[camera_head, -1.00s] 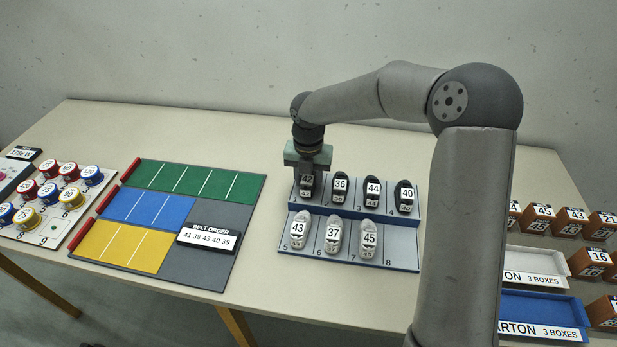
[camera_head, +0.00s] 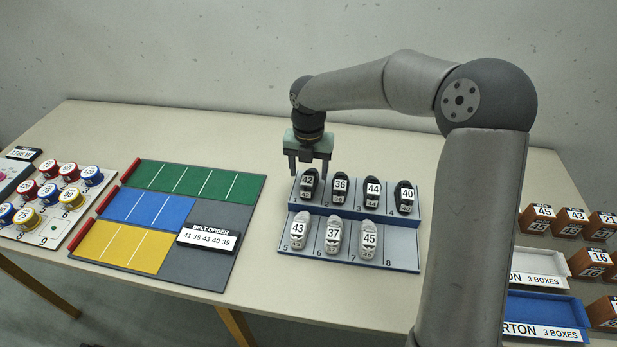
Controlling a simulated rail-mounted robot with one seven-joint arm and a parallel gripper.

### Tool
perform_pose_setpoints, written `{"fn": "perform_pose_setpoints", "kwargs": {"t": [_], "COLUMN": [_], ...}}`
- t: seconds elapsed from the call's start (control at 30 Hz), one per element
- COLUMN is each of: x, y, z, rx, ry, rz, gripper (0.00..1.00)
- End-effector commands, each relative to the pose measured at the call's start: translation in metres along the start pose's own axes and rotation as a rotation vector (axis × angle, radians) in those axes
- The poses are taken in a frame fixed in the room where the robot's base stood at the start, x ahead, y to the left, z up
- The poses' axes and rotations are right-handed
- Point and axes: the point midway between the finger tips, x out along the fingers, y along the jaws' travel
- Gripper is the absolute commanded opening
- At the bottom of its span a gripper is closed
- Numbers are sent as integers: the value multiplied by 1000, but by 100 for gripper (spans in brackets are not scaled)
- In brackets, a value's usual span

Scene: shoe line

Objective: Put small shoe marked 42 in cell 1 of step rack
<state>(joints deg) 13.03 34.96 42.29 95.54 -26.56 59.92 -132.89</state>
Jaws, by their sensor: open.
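The small dark shoe marked 42 (camera_head: 308,184) stands in the leftmost upper cell of the step rack (camera_head: 395,255), the place of cell 1. My gripper (camera_head: 308,172) is open and empty, just above and behind this shoe, with its fingers pointing down. Dark shoes marked 36 (camera_head: 340,188), 44 (camera_head: 373,190) and 40 (camera_head: 405,196) fill the rest of the upper step. White shoes marked 43 (camera_head: 299,230), 37 (camera_head: 333,236) and 45 (camera_head: 369,240) stand in cells 5 to 7. Cell 8 (camera_head: 400,246) is empty.
A board with green, blue and yellow lanes (camera_head: 195,181) and a belt order sign (camera_head: 208,238) lies left of the rack. A tray of numbered round pieces (camera_head: 53,233) is farther left. Cartons (camera_head: 540,265) and brown boxes (camera_head: 570,221) are at the right.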

Motion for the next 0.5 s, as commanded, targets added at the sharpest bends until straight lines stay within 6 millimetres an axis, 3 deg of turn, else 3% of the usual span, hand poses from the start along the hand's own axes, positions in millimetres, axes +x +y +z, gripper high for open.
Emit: {"fn": "perform_pose_setpoints", "kwargs": {"t": [0.23,0.5], "x": [-54,-82], "y": [0,0], "z": [1,0], "rx": [0,-1], "ry": [-4,0], "rz": [2,1], "gripper": [60,60]}}
